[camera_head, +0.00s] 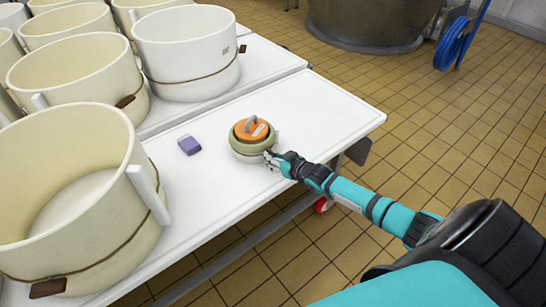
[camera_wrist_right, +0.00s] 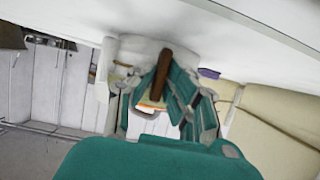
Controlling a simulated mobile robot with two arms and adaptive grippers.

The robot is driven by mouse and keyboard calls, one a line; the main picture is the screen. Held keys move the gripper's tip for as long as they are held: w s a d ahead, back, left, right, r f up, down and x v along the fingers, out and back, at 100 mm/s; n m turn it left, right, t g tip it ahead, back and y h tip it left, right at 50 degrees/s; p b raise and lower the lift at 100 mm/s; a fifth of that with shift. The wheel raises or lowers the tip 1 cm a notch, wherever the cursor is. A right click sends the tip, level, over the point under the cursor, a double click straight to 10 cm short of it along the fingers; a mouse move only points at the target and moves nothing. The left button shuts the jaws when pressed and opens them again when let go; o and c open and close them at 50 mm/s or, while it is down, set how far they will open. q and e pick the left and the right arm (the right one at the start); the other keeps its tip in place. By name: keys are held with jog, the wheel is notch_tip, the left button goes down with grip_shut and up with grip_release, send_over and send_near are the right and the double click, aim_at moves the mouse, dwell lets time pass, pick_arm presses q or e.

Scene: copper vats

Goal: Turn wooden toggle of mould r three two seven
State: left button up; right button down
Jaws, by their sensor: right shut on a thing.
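A small round pale-green mould (camera_head: 258,147) stands on the white table, with an orange disc (camera_head: 250,130) with a grey handle on top. My right gripper (camera_head: 273,160) is at the mould's near right side, its arm reaching in from the lower right. In the right wrist view, a brown wooden toggle (camera_wrist_right: 162,70) stands between the teal fingers of this gripper (camera_wrist_right: 160,92), which is shut on it. The fingers hide part of the toggle, and no mould number is readable. My left gripper is not in view.
A purple block (camera_head: 189,145) lies left of the small mould. Large cream moulds (camera_head: 62,190) with cords and brown toggles crowd the left and back. The white table (camera_head: 335,112) is bare to the right. A blue hose (camera_head: 455,42) hangs at the back right.

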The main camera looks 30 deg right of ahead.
jog(key=c, duration=1.6)
grip_release()
jog(key=shift+c, duration=0.2)
jog(key=v, duration=1.2)
